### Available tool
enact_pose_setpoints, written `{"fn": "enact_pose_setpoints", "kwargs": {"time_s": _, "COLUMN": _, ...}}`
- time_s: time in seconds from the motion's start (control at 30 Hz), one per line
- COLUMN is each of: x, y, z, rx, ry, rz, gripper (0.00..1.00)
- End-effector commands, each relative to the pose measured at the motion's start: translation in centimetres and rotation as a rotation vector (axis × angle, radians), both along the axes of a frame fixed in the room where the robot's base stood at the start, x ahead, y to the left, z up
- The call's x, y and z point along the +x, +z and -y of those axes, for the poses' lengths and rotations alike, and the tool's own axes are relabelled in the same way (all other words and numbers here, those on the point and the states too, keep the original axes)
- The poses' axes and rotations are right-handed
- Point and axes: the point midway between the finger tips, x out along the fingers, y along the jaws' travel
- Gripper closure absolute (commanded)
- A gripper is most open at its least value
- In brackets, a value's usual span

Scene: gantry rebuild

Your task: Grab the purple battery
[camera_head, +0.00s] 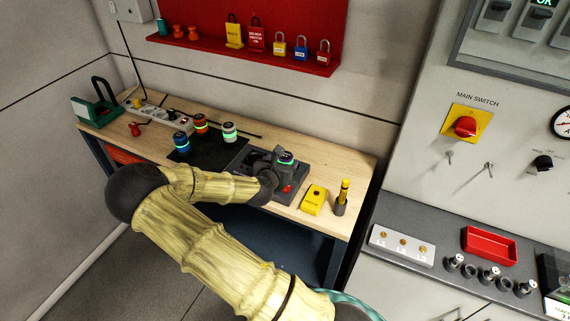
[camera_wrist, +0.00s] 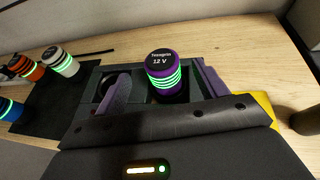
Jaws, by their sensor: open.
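The purple battery (camera_wrist: 162,72) has a black top marked 12 V and glowing green rings. It stands upright in a dark holder (camera_wrist: 84,112) on the wooden bench. In the wrist view, my gripper (camera_wrist: 163,88) is open, with one finger to the left of the battery and one to the right. Gaps show between the fingers and the battery. The battery's lower part is hidden in the holder and behind the gripper body.
White (camera_head: 229,131), orange (camera_head: 200,123) and blue (camera_head: 181,142) batteries stand on a black mat to the left. A yellow device (camera_head: 314,200) and a yellow-tipped tool in a holder (camera_head: 342,196) stand to the right. A red lock board (camera_head: 250,35) is on the wall behind.

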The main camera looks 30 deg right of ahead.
Motion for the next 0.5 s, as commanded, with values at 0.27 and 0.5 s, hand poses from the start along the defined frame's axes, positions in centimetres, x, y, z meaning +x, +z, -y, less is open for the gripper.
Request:
{"fn": "enact_pose_setpoints", "kwargs": {"time_s": 0.27, "x": 1.6, "y": -0.9, "z": 1.5, "rx": 0.0, "ry": 0.0, "rz": 0.0, "gripper": 0.28}}
{"fn": "enact_pose_setpoints", "kwargs": {"time_s": 0.5, "x": 1.6, "y": -0.9, "z": 1.5, "rx": 0.0, "ry": 0.0, "rz": 0.0, "gripper": 0.28}}
